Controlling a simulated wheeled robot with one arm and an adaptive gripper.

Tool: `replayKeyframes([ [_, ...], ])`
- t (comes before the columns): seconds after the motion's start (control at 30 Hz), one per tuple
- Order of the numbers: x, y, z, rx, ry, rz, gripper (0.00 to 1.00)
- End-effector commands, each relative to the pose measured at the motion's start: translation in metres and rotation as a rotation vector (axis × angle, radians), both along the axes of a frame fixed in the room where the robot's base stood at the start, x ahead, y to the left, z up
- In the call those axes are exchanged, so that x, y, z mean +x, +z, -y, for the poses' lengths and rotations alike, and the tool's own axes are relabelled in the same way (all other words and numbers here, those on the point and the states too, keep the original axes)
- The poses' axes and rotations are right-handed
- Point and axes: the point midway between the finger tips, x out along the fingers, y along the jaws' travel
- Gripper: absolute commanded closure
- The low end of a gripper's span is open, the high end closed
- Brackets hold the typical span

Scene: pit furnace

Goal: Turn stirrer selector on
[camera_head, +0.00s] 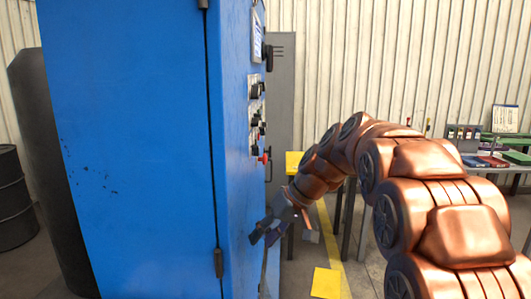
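The blue cabinet (140,150) fills the left and centre, with its control face turned to the right and seen almost edge-on. A column of dark knobs (256,91) stands out from that face. Below them is a red button or knob (264,158). I cannot tell which knob is the stirrer selector, nor how any is set; labels are not readable. My gripper (265,236) is low beside the cabinet's right face, below the controls and apart from them. Its dark fingers point down-left. I see nothing held, but its opening is unclear.
A grey cabinet (281,110) stands behind. A table (500,168) with items is at right. A black barrel (15,200) is at far left.

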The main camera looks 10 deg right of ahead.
Motion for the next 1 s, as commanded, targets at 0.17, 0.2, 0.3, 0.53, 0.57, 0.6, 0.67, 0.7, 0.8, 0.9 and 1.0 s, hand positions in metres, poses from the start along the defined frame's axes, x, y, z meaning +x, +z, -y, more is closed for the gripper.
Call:
replayKeyframes([
  [0.17,0.051,0.016,0.008,0.063,0.046,0.105,0.62],
  [0.2,0.061,0.019,0.01,0.074,0.059,0.13,0.62],
  [0.3,0.084,0.028,0.015,0.103,0.085,0.19,0.62],
  [0.53,0.135,0.049,0.03,0.163,0.155,0.345,0.62],
  [0.57,0.141,0.053,0.032,0.17,0.165,0.37,0.62],
  [0.6,0.15,0.058,0.035,0.179,0.179,0.404,0.62],
  [0.67,0.162,0.064,0.04,0.195,0.202,0.452,0.62],
  [0.7,0.17,0.071,0.043,0.203,0.219,0.491,0.62],
  [0.8,0.187,0.085,0.051,0.228,0.263,0.583,0.62],
  [0.9,0.201,0.098,0.06,0.249,0.308,0.68,0.62],
  [1.0,0.211,0.11,0.068,0.263,0.348,0.772,0.62],
])
